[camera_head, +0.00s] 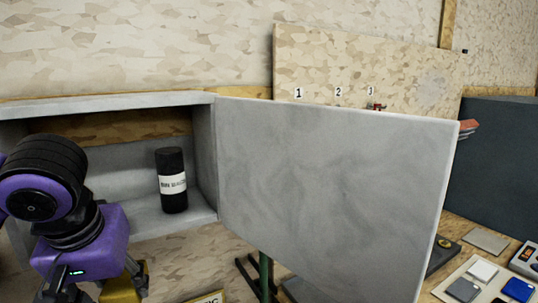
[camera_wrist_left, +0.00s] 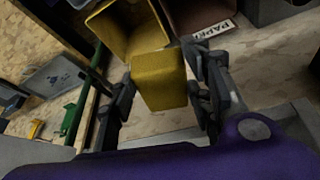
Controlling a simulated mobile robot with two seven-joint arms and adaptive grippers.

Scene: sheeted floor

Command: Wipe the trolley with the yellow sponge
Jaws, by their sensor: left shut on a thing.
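My left gripper (camera_head: 105,285) is at the lower left of the head view, low in front of the open grey cabinet, partly cut off by the bottom edge. In the left wrist view my left gripper (camera_wrist_left: 160,68) is shut on the yellow sponge (camera_wrist_left: 163,82), a block held between the two dark fingers. A yellow piece (camera_head: 122,291), likely the sponge, also shows beside the gripper in the head view. I cannot clearly identify the trolley; green frame parts (camera_wrist_left: 71,116) show at the left of the wrist view. My right gripper is in neither view.
The grey cabinet's open door (camera_head: 335,195) fills the middle and hides what lies behind it. A black bottle (camera_head: 172,181) stands inside the cabinet. Beyond the sponge are a yellow bin (camera_wrist_left: 122,28) and a brown bin (camera_wrist_left: 195,14). Several small items lie on a worktop at right.

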